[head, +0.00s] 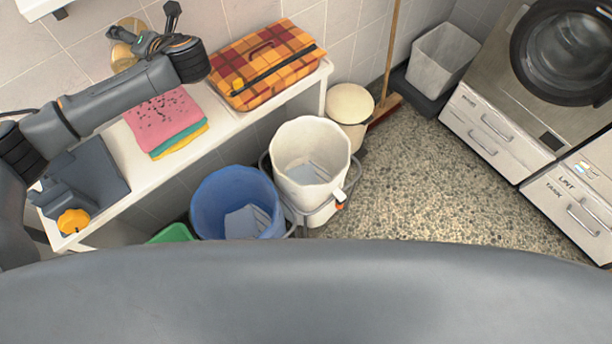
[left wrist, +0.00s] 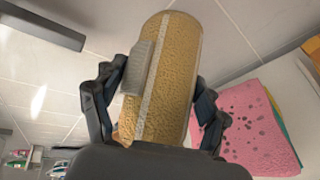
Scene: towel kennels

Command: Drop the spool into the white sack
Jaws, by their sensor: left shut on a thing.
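The spool (head: 124,56) is tan-gold and shows at the upper left of the head view, partly behind my left gripper (head: 143,34). In the left wrist view the spool (left wrist: 168,78) is a tall gold textured cylinder with a pale stripe, standing between the fingers. My left gripper (left wrist: 155,105) is shut on it and holds it up above the shelf, near the tiled wall. The white sack (head: 285,150) hangs open in a ring stand at the centre of the head view, to the right of and below the gripper. My right gripper is out of view.
A blue sack (head: 206,205) hangs just left of the white sack. The white shelf (head: 117,178) carries folded towels (head: 168,118), a plaid bag (head: 262,60) and a yellow object (head: 73,221). A cream lidded bin (head: 349,104) stands behind the white sack. Speckled floor (head: 425,175) is clear at right.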

